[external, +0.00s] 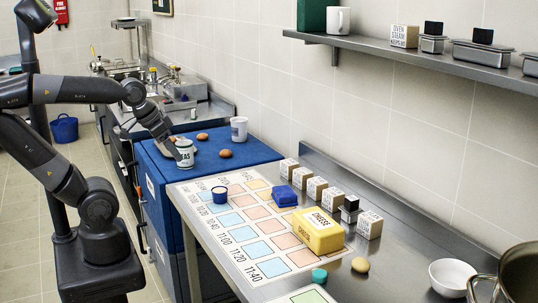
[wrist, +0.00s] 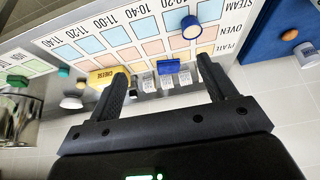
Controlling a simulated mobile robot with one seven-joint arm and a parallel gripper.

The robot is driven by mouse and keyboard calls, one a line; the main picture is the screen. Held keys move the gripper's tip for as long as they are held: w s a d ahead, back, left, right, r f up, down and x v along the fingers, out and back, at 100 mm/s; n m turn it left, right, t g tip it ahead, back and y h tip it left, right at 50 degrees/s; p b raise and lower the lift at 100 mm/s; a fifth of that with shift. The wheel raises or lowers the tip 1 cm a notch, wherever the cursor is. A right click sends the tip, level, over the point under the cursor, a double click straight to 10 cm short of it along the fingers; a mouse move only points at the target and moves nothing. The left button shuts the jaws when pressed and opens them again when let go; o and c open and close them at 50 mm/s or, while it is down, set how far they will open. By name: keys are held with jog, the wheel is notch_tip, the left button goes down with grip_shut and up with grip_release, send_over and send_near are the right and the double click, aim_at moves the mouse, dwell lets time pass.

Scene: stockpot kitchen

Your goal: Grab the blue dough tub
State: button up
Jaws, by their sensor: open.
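A small blue box-shaped tub (external: 284,195) lies on the printed time chart on the steel table; it also shows in the wrist view (wrist: 172,67), in the gap between my fingers but farther off. A round blue container with a cream top (external: 220,195) stands to its left on the chart; it shows in the wrist view too (wrist: 191,29). I cannot tell by label which one is the dough tub. My gripper (external: 172,146) is open and empty, raised left of the table, and overlaps the white can in the external view. It also shows in the wrist view (wrist: 162,68).
A yellow cheese box (external: 318,232) sits right of the blue box, with several labelled blocks (external: 317,189) along the back. The white can (external: 184,155), brown eggs (external: 225,153) and a white cup (external: 239,129) stand on the blue surface. A pot (external: 520,275) and bowl (external: 452,275) are at the right.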

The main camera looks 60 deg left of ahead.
jog(key=m+g+h, duration=0.1)
jog(key=m+g, duration=0.4)
jog(key=m, duration=0.4)
send_near(219, 189)
jog(key=shift+s+d+f, duration=0.15)
jog(key=shift+s+d, duration=0.1)
jog(key=shift+s, duration=0.2)
jog(key=f, duration=0.3)
jog(key=w+f, duration=0.1)
jog(key=f, duration=0.6)
jog(key=shift+w+d+f, duration=0.25)
jog(key=shift+d+f, duration=0.1)
jog(key=shift+f, duration=0.05)
jog(key=shift+c, duration=0.4)
jog(key=c, duration=1)
